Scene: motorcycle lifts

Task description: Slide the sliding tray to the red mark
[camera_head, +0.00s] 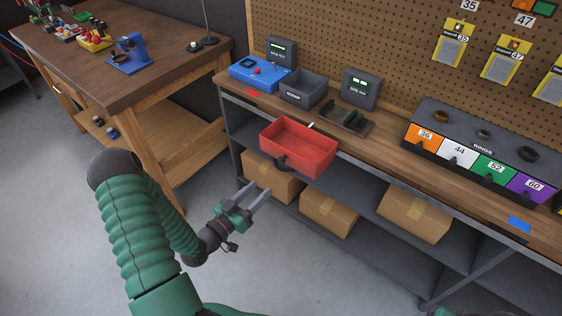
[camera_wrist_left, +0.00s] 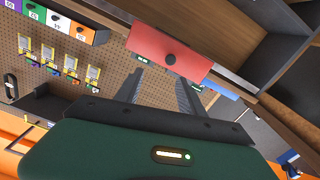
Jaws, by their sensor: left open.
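The red sliding tray (camera_head: 298,148) sticks out from the front edge of the workbench, with a dark handle (camera_head: 281,163) on its front. In the wrist view the tray's red face (camera_wrist_left: 150,44) and dark round handle (camera_wrist_left: 170,60) lie ahead of my fingers. A small red mark (camera_head: 256,92) is on the bench's front edge, left of the tray. My left gripper (camera_head: 256,192) is open and empty, in front of and below the tray, apart from the handle. Its two fingers also show in the wrist view (camera_wrist_left: 160,84). My right gripper is not in view.
A blue mark (camera_head: 519,224) is on the bench edge at right. A blue device (camera_head: 259,74), a grey scrap bin (camera_head: 303,88) and a rings rack (camera_head: 480,150) stand on the bench. Cardboard boxes (camera_head: 328,211) fill the shelf below. The floor in front is clear.

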